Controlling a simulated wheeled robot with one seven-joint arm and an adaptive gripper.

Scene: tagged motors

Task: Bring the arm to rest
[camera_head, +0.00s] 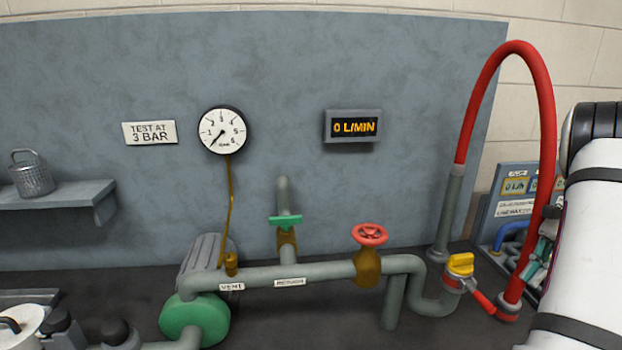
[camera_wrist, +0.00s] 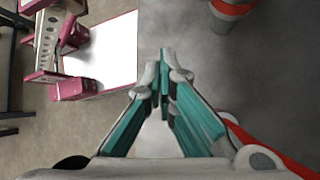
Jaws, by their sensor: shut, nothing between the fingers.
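My gripper (camera_wrist: 165,58) is shut and empty, its teal-sided fingers meeting at the tips in the wrist view.
A pipe run with a red handwheel (camera_head: 369,234), a green valve handle (camera_head: 285,221) and a yellow knob (camera_head: 460,264) stands on the dark bench. A gauge (camera_head: 221,130) and a flow display (camera_head: 353,127) hang on the grey panel. A magenta-and-white frame (camera_wrist: 55,45) stands at upper left in the wrist view.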

